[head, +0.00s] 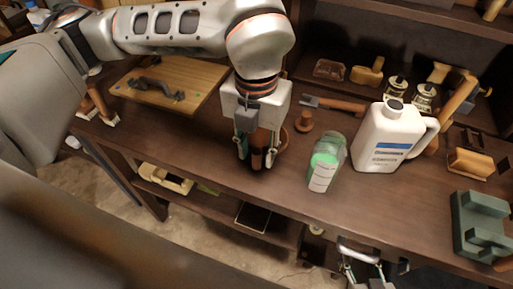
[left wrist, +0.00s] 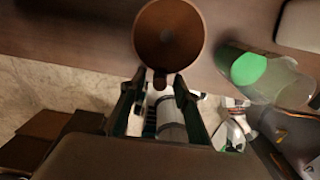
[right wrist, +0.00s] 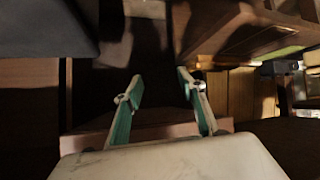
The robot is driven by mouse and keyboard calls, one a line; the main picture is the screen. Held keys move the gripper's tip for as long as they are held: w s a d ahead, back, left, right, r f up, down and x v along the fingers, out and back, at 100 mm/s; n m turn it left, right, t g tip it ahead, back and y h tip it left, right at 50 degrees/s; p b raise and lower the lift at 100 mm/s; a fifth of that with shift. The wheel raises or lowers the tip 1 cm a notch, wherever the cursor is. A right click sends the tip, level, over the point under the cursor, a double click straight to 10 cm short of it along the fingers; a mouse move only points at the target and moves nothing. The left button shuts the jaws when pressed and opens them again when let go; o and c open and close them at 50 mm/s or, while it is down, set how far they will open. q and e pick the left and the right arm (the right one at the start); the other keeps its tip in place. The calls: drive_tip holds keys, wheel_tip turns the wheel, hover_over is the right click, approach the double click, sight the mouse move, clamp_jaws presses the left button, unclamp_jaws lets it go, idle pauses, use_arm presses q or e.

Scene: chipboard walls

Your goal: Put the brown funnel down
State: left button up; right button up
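The brown funnel (left wrist: 169,38) shows in the left wrist view with its round mouth facing the camera and a small tab on the gripper side. It appears to be on the dark wooden bench. In the head view it is largely hidden behind my left gripper (head: 256,153), which points down near the bench's front edge. In the left wrist view my left gripper (left wrist: 160,76) is open, with the funnel's tab between its fingertips and a gap on each side. My right gripper (right wrist: 160,76) is open and empty, low in front of the bench; it also shows in the head view (head: 362,277).
A wooden knob (head: 304,121) is behind. A board with a dark tool (head: 165,86) lies left. A green block (head: 480,226) sits at right.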

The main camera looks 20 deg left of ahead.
use_arm(q)
wheel_tip(320, 180, up, 12)
drive_tip(key=shift+r, duration=0.15)
idle(0.6)
drive_tip(key=shift+s, duration=0.1)
